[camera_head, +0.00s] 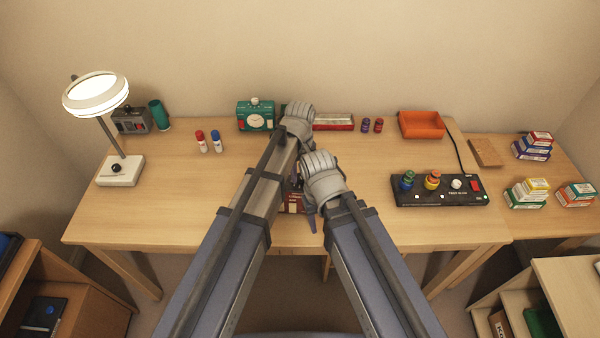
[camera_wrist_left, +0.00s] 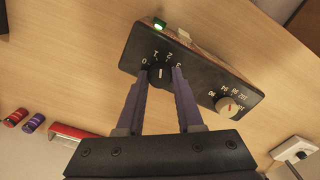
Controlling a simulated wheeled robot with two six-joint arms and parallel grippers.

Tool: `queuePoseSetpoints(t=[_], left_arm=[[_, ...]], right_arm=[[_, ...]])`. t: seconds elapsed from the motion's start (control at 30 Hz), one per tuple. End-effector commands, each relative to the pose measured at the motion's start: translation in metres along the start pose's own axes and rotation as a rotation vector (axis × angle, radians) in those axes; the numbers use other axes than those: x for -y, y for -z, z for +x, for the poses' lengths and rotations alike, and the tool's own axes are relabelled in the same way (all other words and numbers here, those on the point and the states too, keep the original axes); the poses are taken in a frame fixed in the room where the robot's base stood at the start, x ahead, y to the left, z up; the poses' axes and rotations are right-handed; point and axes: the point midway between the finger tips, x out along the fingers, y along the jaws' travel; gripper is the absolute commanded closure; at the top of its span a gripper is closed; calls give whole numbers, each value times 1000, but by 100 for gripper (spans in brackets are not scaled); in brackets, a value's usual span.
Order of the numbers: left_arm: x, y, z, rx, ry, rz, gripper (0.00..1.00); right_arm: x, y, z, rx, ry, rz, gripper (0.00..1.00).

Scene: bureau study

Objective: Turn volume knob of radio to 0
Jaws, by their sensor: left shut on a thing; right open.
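The radio (camera_wrist_left: 200,72) shows in the left wrist view with a black front panel, a lit green light and two knobs. Its volume knob (camera_wrist_left: 161,78) is black with a white pointer line, among marks 0 to 3. The pointer seems to lie between 1 and 2. My left gripper (camera_wrist_left: 161,74) is shut on this knob, one purple finger on each side. A tuning knob (camera_wrist_left: 225,104) with a number scale sits beside it. In the head view my arms largely hide the radio. My right gripper (camera_head: 306,207) is open, nearer the desk's front, its fingers partly hidden.
A black panel with coloured knobs (camera_head: 440,193) and an orange tray (camera_head: 422,125) lie at right. The front-left desk area is clear.

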Motion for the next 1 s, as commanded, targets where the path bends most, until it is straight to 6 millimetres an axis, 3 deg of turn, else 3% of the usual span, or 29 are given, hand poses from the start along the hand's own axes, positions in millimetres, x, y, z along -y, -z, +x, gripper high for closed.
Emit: queuePoseSetpoints(t=[0.6,1.0], left_arm=[[0,0,0,0,0,-581,100],[0,0,0,0,0,-875,100]], right_arm=[[0,0,0,0,0,0,50],[0,0,0,0,0,0,50]])
